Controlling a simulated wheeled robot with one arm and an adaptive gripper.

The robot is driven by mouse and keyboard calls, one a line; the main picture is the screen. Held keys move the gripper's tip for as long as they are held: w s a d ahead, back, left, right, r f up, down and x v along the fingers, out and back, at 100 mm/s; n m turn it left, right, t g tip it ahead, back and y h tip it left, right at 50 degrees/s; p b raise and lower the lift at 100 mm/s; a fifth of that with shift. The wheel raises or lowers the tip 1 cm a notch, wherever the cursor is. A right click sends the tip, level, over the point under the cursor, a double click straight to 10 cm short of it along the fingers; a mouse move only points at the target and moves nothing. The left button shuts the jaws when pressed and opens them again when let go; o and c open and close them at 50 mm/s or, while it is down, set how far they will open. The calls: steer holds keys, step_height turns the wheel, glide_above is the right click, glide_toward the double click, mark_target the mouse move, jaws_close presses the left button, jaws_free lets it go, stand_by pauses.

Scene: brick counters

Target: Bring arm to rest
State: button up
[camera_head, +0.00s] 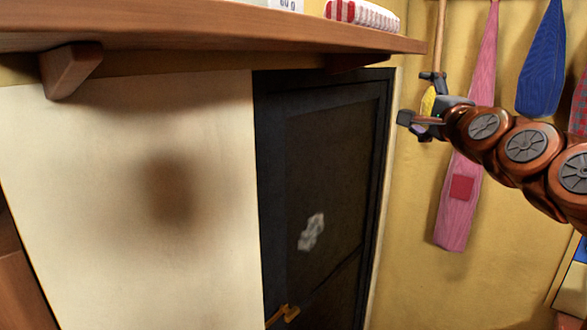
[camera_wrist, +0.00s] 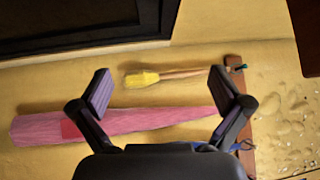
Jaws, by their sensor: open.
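My gripper (camera_head: 422,112) is raised at the right of the head view, at the end of my copper-coloured arm, in front of the yellow wall. In the wrist view my gripper (camera_wrist: 162,92) has its two fingers spread wide apart with nothing between them. Behind it hang a pink cloth (camera_head: 460,205) and a yellow-headed brush (camera_wrist: 142,79) with a wooden handle. My arm covers part of the pink cloth in the head view.
A wooden shelf (camera_head: 200,28) crosses the top left, carrying a red-and-white striped item (camera_head: 362,14). Below it are a cream panel (camera_head: 130,200) and a dark door (camera_head: 330,180). A blue cloth (camera_head: 541,65) hangs at the right. The space before the door looks clear.

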steer(key=s+a+f+n+g+y, duration=0.1)
steer(key=s+a+f+n+g, duration=0.25)
steer(key=a+f, duration=0.25)
steer(key=s+a+f+n+g+y, duration=0.2)
steer(key=a+f+n, duration=0.2)
steer(key=a+f, duration=0.15)
steer(key=s+a+f+n+g+h, duration=0.1)
steer(key=s+a+f+n+g, duration=0.1)
steer(key=s+f, duration=0.35)
steer(key=s+a+f+n+g, duration=0.1)
steer(key=s+f+n+g, duration=0.15)
steer(key=f, duration=0.65)
steer(key=s+d+f+n+g+h, duration=0.2)
steer(key=s+f+g, duration=0.3)
steer(key=s, duration=0.9)
steer(key=s+d+f+n+g+h, duration=0.2)
steer(key=s+d+f+g, duration=0.2)
steer(key=s+f, duration=0.7)
steer(key=s+g, duration=0.1)
steer(key=s, duration=0.2)
steer(key=shift+s+d+n+g, duration=0.15)
steer(key=shift+s+n+g, duration=0.1)
steer(key=shift+n+g, duration=0.15)
